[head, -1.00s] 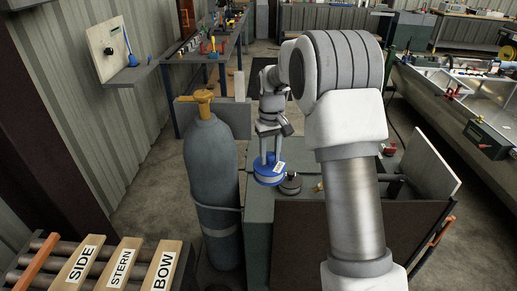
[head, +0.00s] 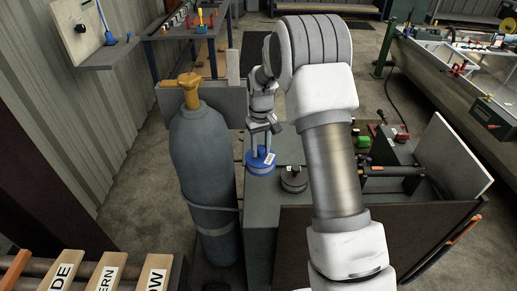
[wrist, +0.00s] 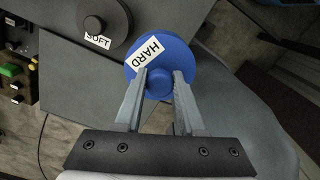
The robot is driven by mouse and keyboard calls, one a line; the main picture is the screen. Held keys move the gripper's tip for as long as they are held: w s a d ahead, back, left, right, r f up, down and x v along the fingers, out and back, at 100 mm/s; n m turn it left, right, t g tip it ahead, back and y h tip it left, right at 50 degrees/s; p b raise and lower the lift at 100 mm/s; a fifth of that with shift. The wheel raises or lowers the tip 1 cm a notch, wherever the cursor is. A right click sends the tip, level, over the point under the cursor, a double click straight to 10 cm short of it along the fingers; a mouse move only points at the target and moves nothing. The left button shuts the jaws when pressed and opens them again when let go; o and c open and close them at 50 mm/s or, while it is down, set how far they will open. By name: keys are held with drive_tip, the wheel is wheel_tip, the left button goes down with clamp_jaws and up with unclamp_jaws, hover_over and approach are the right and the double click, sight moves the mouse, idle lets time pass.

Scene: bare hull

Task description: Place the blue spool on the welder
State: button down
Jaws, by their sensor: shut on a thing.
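The blue spool (head: 260,164) has a white label reading HARD in the wrist view (wrist: 178,50). My gripper (head: 259,146) points down and is shut on the spool's central hub; both fingers also show in the wrist view (wrist: 159,85). The spool is over the left part of the dark green-grey box top (head: 262,205), which seems to be the welder. I cannot tell whether the spool touches that top. A dark grey spool (head: 293,180) labelled SOFT (wrist: 108,22) sits just right of the blue one on the same top.
A grey gas cylinder (head: 205,150) with a yellow valve stands close on the left. Coloured small items (head: 362,142) lie behind my arm. Wooden labelled blocks (head: 105,275) are at bottom left. Open floor lies behind.

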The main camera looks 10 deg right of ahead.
sight(261, 165)
drive_tip(key=shift+w+f, duration=0.25)
drive_tip(key=shift+f, duration=0.65)
drive_tip(key=shift+f+b, duration=1.9)
drive_tip(key=shift+f, duration=1.4)
drive_tip(key=shift+f+b, duration=0.45)
drive_tip(key=shift+f, duration=0.1)
drive_tip(key=shift+c, duration=2.1)
unclamp_jaws()
drive_tip(key=shift+s, duration=0.1)
